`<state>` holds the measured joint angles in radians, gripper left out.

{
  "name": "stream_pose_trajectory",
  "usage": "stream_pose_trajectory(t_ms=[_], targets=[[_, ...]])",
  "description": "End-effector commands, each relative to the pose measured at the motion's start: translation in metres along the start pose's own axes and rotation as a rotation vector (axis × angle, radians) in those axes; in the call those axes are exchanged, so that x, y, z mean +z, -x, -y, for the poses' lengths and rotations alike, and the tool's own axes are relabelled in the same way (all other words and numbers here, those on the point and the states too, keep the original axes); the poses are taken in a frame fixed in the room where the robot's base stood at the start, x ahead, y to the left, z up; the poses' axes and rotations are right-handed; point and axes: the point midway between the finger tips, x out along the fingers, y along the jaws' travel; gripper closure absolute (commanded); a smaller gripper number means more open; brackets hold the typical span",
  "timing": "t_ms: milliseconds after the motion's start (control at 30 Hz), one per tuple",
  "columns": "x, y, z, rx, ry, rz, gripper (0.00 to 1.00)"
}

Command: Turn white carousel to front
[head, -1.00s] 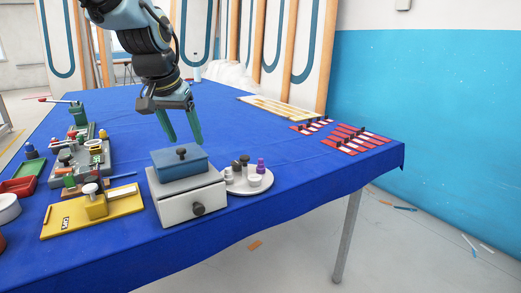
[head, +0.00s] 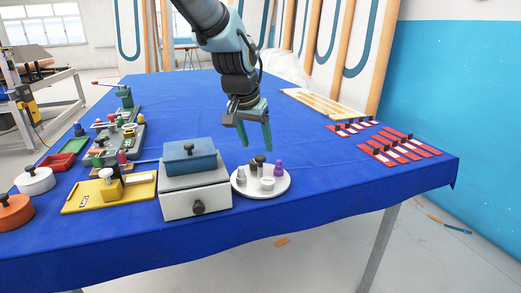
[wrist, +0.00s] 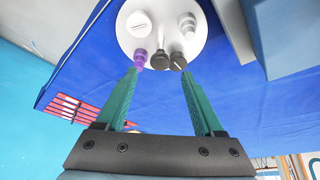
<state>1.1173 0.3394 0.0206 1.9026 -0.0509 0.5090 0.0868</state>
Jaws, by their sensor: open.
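The white carousel (head: 248,189) is a round turntable on the blue table, just right of the grey drawer box. It carries a purple piece (head: 278,168) at the right, dark pieces (head: 260,161) at the back, a grey-white piece (head: 241,175) at the left and a white cup (head: 267,183) at the front. My gripper (head: 256,147) is open and empty, pointing down above the carousel's back edge. In the wrist view, the carousel (wrist: 140,42) lies beyond the fingertips (wrist: 160,72), with the purple and dark pieces nearest them. I see no contact.
The grey drawer box (head: 176,201) with a blue lidded box (head: 188,158) on top stands close left of the carousel. A yellow board (head: 85,198) lies further left. Red cards (head: 400,147) lie at the right. The cloth behind the carousel is mostly clear.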

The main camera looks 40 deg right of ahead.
Motion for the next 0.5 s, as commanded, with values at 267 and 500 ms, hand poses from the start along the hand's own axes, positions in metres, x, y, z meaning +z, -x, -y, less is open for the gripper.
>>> stream_pose_trajectory(t_ms=[267,500], targets=[[0.000,-0.038,0.000,0.001,0.000,0.001,0.30],[-0.001,-0.047,0.000,0.001,-0.001,-0.002,0.30]])
